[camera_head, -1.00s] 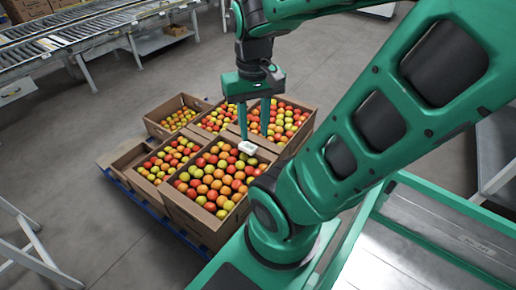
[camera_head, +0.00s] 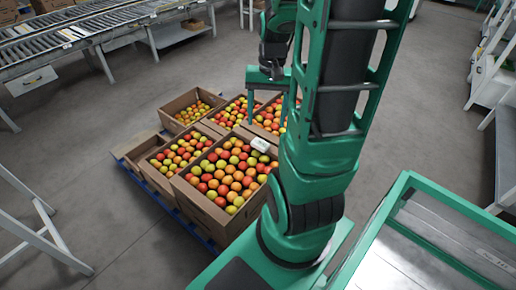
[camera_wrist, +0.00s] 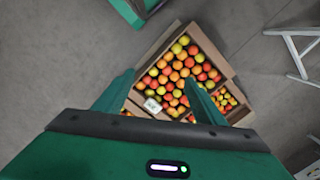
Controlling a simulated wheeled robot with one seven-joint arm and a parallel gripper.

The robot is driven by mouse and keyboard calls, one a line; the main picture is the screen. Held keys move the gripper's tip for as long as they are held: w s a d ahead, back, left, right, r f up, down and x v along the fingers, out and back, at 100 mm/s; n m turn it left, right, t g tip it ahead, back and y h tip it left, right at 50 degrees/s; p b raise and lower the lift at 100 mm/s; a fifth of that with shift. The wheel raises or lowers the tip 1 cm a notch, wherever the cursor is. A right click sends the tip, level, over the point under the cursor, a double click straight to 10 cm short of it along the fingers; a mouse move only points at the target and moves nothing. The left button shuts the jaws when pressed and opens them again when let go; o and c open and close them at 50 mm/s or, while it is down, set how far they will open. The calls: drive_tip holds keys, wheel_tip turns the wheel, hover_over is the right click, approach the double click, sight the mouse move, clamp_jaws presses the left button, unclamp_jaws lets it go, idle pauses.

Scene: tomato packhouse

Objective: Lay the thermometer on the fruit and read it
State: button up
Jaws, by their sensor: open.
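The thermometer, a small white block (camera_head: 261,144), lies on the red, orange and yellow tomatoes (camera_head: 226,176) near the back right of the front large cardboard box (camera_head: 207,208). It also shows in the wrist view (camera_wrist: 152,106), beside the box wall. Any reading on it is too small to make out. My gripper (camera_head: 266,103) is open and empty, above and behind the thermometer and apart from it. In the wrist view both fingers of my gripper (camera_wrist: 159,76) point down over the boxes with nothing between them. My arm partly hides the back right box.
Several other tomato boxes (camera_head: 152,178) share the blue pallet (camera_head: 196,232). A roller conveyor (camera_head: 62,45) stands at the back left. A green-framed metal table (camera_head: 392,215) is at the front right. A white stand (camera_head: 40,215) is at left. The floor left of the pallet is clear.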

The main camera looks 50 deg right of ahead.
drive_tip(key=w+d+f+m+t+y, duration=0.15)
drive_tip(key=w+d+f+m, duration=0.35)
drive_tip(key=f, duration=0.6)
drive_tip(key=m+t, duration=1.2)
drive_tip(key=m, duration=0.7)
approach(265, 145)
drive_tip(key=shift+w+a, duration=0.8)
drive_tip(key=shift+w, duration=0.2)
drive_tip(key=shift+s+d+f+m+t+h, duration=0.1)
drive_tip(key=shift+d+f+m+t+h, duration=0.25)
drive_tip(key=shift+d+m+h, duration=0.25)
drive_tip(key=x, duration=0.5)
drive_tip(key=shift+a+f, duration=0.1)
drive_tip(key=shift+a, duration=0.05)
drive_tip(key=shift+a+x, duration=0.15)
drive_tip(key=shift+x, duration=1.25)
drive_tip(key=shift+a+x, duration=0.15)
drive_tip(key=shift+x, duration=1.3)
drive_tip(key=shift+s+f, duration=0.1)
drive_tip(key=c, duration=1.3)
